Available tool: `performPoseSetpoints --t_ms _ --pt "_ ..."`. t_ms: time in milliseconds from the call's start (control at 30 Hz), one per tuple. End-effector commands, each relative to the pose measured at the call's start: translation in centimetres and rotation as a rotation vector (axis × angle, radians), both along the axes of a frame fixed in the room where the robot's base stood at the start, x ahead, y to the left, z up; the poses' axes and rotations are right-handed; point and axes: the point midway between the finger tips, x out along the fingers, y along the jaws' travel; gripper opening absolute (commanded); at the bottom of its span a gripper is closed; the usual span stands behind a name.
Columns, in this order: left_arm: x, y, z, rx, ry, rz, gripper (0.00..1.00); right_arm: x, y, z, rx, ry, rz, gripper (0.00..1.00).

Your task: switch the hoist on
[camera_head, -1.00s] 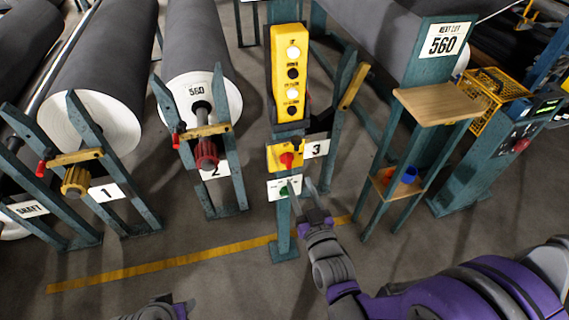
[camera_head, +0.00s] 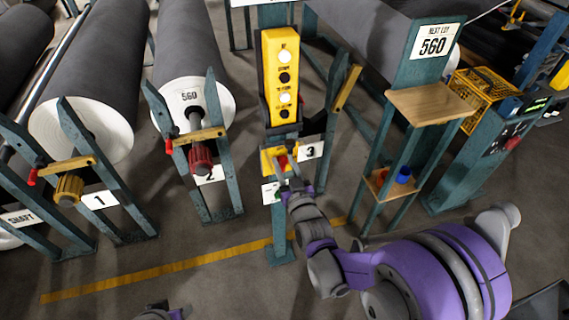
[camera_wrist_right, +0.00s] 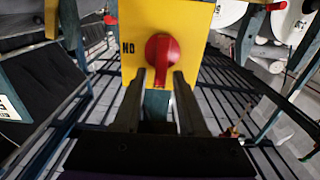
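The yellow switch box (camera_head: 268,160) with a red rotary knob (camera_head: 283,161) is on the teal post below the tall yellow hoist pendant (camera_head: 271,75). In the right wrist view the red knob (camera_wrist_right: 162,52) is upright on the yellow plate (camera_wrist_right: 200,20), with lettering reading "NO" to its left. My right gripper (camera_head: 282,166) is at the box, partly covering it in the head view. In the wrist view its fingers (camera_wrist_right: 160,78) are apart, with the knob's lower end between or just beyond the tips; contact cannot be told. Of my left arm only a small part shows at the bottom edge.
A white label (camera_head: 268,193) is below the box, partly hidden by my gripper. To the right stand a wooden shelf (camera_head: 430,100), a blue cup (camera_head: 403,175) and a yellow crate (camera_head: 480,90). The floor in front is clear.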

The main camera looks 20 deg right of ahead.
Motion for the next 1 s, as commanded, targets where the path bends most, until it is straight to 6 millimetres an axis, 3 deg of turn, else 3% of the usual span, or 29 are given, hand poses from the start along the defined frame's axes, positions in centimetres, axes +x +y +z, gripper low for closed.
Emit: performPoseSetpoints --t_ms 33,200,667,1000 --pt "0.00 0.00 0.00 0.000 0.000 0.000 0.50 -0.01 0.00 0.00 0.000 0.000 0.000 0.29" --pt "0.00 0.00 0.00 0.000 0.000 0.000 0.50 -0.02 0.00 0.00 0.000 0.000 0.000 0.00" --pt "0.00 0.00 -0.09 0.000 0.000 0.000 0.50 -0.04 -0.07 -0.02 0.023 0.001 0.000 0.00" --pt "0.03 0.00 -0.67 0.000 0.002 0.000 0.50 -0.03 -0.59 -0.11 0.216 0.006 0.000 0.00"
